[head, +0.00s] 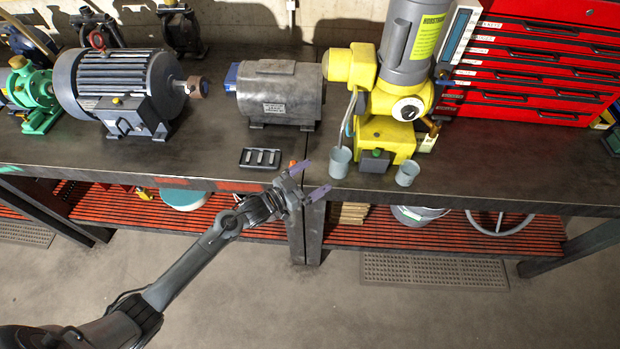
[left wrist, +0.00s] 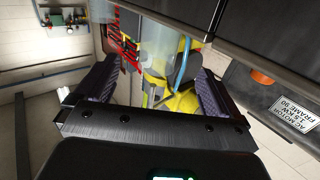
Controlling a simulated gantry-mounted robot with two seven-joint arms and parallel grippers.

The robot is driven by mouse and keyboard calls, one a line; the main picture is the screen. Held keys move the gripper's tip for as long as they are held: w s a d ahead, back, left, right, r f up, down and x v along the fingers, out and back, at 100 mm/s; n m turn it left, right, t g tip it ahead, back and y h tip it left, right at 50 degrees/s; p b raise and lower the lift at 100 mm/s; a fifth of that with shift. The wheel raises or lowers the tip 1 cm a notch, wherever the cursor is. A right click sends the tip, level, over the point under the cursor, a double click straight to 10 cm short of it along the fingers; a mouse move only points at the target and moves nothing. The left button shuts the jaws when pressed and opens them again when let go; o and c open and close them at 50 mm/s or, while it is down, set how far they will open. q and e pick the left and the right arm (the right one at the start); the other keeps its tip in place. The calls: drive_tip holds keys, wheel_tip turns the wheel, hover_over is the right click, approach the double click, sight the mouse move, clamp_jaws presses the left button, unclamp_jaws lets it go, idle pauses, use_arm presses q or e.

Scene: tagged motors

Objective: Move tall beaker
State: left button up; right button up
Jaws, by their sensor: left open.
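Two grey beakers stand upright on the bench in front of the yellow machine in the head view. The left beaker (head: 340,161) looks the taller; the other, shorter beaker (head: 407,174) is to its right. My left gripper (head: 318,177) is open at the bench's front edge, with its fingertips just left of and in front of the tall beaker. No object is held. In the left wrist view, the open fingers (left wrist: 148,92) frame a pale see-through shape and yellow machine parts; I cannot tell the beaker's outline clearly there. My right gripper is not in view.
The yellow machine (head: 385,125) stands close behind the beakers. A grey motor (head: 280,92), a black slotted tray (head: 261,158) and a small orange item (head: 293,164) lie to the left. A red drawer cabinet (head: 540,60) stands at the back right. The bench (head: 500,165) is clear right of the beakers.

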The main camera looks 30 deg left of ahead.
sight(331, 166)
use_arm(q)
drive_tip(key=b+x, duration=0.1)
drive_tip(key=x, duration=0.9)
drive_tip(key=c, duration=0.9)
drive_tip(key=o, duration=1)
drive_tip(key=p+v, duration=0.1)
drive_tip(key=v, duration=1)
drive_tip(key=shift+w, duration=0.1)
